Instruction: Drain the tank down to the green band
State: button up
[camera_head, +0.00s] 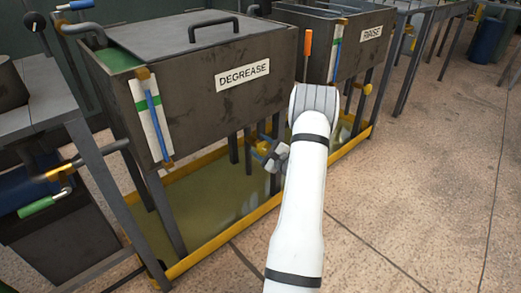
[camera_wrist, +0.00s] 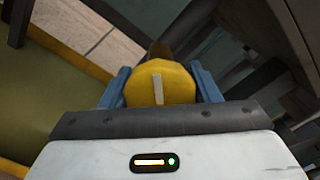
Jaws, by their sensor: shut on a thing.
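My gripper (camera_head: 268,154) is low beneath the right end of the dark tank labelled DEGREASE (camera_head: 203,108). In the wrist view, my gripper's blue fingers (camera_wrist: 160,92) are closed on both sides of a round yellow valve knob (camera_wrist: 174,76). The knob's pale mark points up and down in that picture. On the tank's left front is a sight gauge (camera_head: 157,127), a blue tube beside a white strip with a green band (camera_head: 140,106) in its upper part. The blue reaches about the band or slightly above; the exact level is too small to tell.
A second tank (camera_head: 352,48) stands behind to the right, with its own gauge (camera_head: 336,48) and an orange handle (camera_head: 307,45). A yellow-rimmed drip tray (camera_head: 227,232) lies below, holding murky liquid. A grey bench (camera_head: 38,92) stands at left.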

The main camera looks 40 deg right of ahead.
aim_at(266, 150)
dwell(0.4)
jog(key=o, duration=1)
jog(key=s, duration=0.2)
jog(key=s+p, duration=0.1)
jog(key=s, duration=0.1)
jog(key=s+p, duration=0.1)
jog(key=s, duration=0.1)
jog(key=shift+s+d, duration=0.3)
jog(key=shift+s, duration=0.6)
